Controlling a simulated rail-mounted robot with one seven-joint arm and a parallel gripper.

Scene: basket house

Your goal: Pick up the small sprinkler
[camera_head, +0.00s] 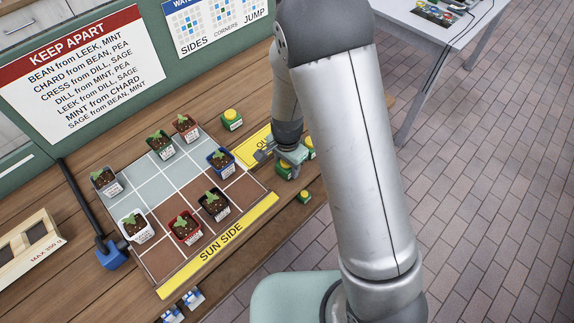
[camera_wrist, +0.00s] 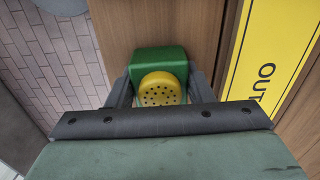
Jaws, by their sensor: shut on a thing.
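A sprinkler with a green body and a round yellow perforated top (camera_wrist: 160,88) is between the two fingers of my gripper (camera_wrist: 160,90) in the wrist view. My gripper (camera_head: 286,168) is shut on it at the right side of the bench in the head view. There the held sprinkler is partly hidden by the gripper. Three other green and yellow sprinklers stand apart: one (camera_head: 232,119) behind the grid, one (camera_head: 308,147) just right of the gripper, and a smaller-looking one (camera_head: 305,197) near the bench's front edge. I cannot tell whether the held one touches the bench.
A grid board (camera_head: 150,187) with several potted seedlings lies left of the gripper, with a yellow "SUN SIDE" strip (camera_head: 222,243). A yellow "OUT" strip (camera_wrist: 272,55) lies right of the held sprinkler in the wrist view. A wooden rack (camera_head: 28,247) stands at far left.

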